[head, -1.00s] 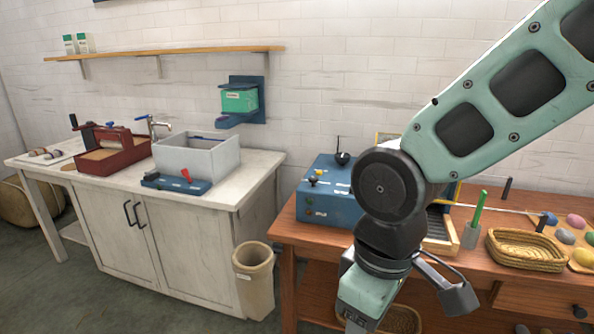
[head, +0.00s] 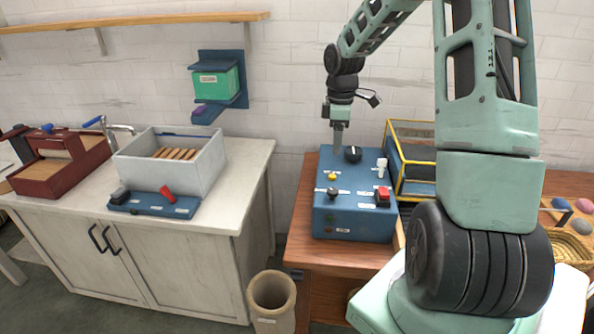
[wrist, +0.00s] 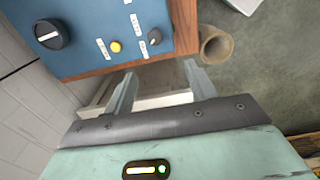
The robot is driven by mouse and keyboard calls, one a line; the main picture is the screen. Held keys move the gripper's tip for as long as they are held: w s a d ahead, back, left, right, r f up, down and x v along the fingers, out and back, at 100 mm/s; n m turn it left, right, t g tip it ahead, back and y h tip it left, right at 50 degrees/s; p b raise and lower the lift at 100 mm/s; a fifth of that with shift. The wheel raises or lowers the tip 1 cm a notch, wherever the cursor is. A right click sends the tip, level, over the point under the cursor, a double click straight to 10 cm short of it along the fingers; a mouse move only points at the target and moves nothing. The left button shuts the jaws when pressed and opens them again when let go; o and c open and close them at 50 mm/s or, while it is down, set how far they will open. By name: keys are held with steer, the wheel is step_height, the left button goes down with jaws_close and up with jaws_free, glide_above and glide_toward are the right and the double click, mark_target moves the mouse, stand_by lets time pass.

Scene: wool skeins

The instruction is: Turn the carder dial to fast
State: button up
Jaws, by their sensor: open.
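A blue control box (head: 350,222) stands on the wooden table. Its top carries a large black dial (head: 353,153) at the back, a yellow button (head: 332,176), and a smaller dark knob (head: 332,193) near the front. In the wrist view the large dial (wrist: 48,34) shows a white pointer line, with the yellow button (wrist: 115,46) and small knob (wrist: 154,37) to its right. White labels beside them are too small to read. My gripper (head: 338,142) hangs above the box's back left part, beside the large dial. Its fingers (wrist: 160,70) are apart, with nothing between them.
A red rocker switch (head: 382,197) and a white lever (head: 381,166) are on the box's right side. A yellow-framed unit (head: 412,126) stands behind it to the right. A bin (head: 272,300) stands on the floor left of the table. A grey basin (head: 150,170) sits on the left counter.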

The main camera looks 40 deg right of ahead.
mark_target(333, 190)
steer(key=f+p, duration=0.1)
steer(key=f, duration=1)
steer(key=d+f+p, duration=0.1)
steer(key=f, duration=0.5)
steer(key=shift+w+f+p, duration=0.15)
steer(key=shift+w+p, duration=0.15)
steer(key=shift+w, duration=0.05)
steer(key=c, duration=1)
